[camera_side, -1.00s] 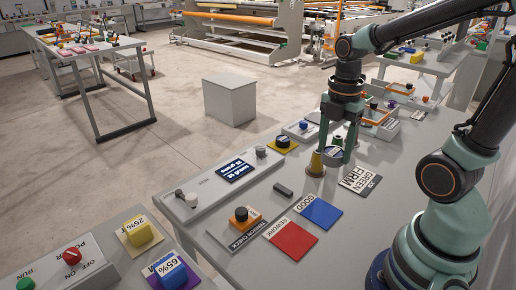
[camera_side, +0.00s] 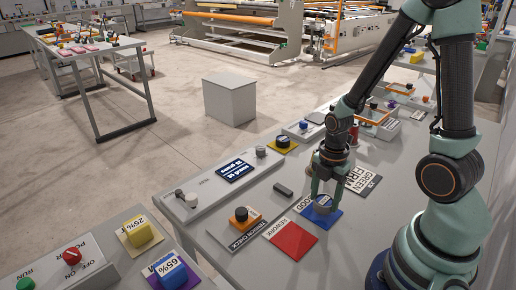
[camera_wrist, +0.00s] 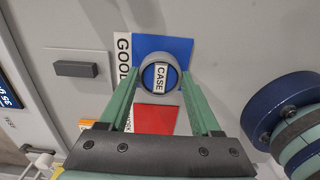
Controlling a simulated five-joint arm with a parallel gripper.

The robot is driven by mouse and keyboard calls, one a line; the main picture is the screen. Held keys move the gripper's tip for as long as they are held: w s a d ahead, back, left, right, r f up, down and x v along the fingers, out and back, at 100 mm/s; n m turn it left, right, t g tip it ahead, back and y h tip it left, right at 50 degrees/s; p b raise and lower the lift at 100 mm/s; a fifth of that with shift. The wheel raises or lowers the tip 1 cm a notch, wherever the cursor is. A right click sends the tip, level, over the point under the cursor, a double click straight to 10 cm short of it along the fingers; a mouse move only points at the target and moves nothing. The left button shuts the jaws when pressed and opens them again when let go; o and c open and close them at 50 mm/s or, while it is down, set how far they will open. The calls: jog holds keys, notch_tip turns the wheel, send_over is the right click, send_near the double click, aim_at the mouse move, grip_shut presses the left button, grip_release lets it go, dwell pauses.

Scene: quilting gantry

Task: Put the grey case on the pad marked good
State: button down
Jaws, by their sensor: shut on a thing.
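The grey case (camera_wrist: 146,76) is a round grey piece with a blue top and a white "CASE" label. It is between the fingers of my gripper (camera_wrist: 160,88), which is shut on it. In the side view my gripper (camera_side: 324,198) points down and the case (camera_side: 323,208) is low over the blue pad (camera_side: 322,222). In the wrist view the case overlaps the lower part of the blue pad (camera_wrist: 175,45), beside the label "GOOD" (camera_wrist: 123,55). I cannot tell whether the case touches the pad.
A red pad (camera_side: 291,240) marked "REWORK" lies just in front of the blue one. A small dark block (camera_side: 283,189) lies to the left.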

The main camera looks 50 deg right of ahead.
jog(key=shift+f, duration=0.75)
jog(key=shift+f, duration=0.15)
jog(key=shift+c, duration=0.4)
grip_release()
notch_tip(320, 180, up, 12)
notch_tip(320, 180, up, 6)
jog(key=f+m+t, duration=0.1)
jog(key=m+t, duration=0.2)
jog(key=m, duration=0.5)
send_over(324, 200)
jog(key=w+a, duration=0.2)
jog(key=a, duration=0.1)
jog(key=a+r+m+t, duration=0.2)
jog(key=a+r+m, duration=0.2)
jog(key=m, duration=0.6)
jog(key=shift+w+r+t, duration=0.2)
jog(key=shift+r+t, duration=0.1)
jog(key=shift+r, duration=1.05)
